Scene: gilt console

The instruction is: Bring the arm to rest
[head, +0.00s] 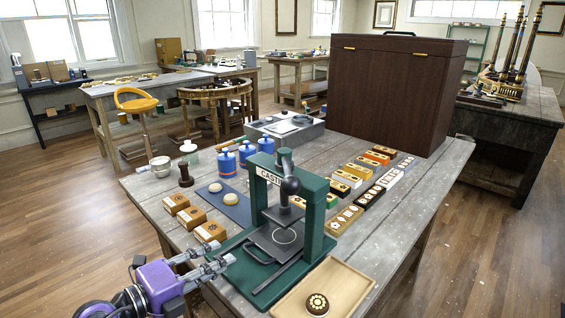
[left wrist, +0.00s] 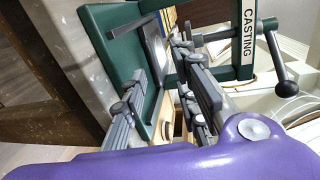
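My left gripper (head: 208,257), with a purple body and grey fingers, is at the front left edge of the workbench (head: 360,230). Its fingers are apart, with nothing seen between them. It is beside the green casting press (head: 290,200), left of the press base. In the left wrist view, the fingers (left wrist: 160,85) are spread, with the press (left wrist: 245,30) behind them; I cannot tell whether they touch it. My right gripper is in neither view.
Wooden blocks (head: 190,217) stand left of the press. A wooden tray (head: 346,284) with a round patterned piece (head: 317,304) lies at the front. Blue jars (head: 227,163) and a large dark chest (head: 390,90) are farther back.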

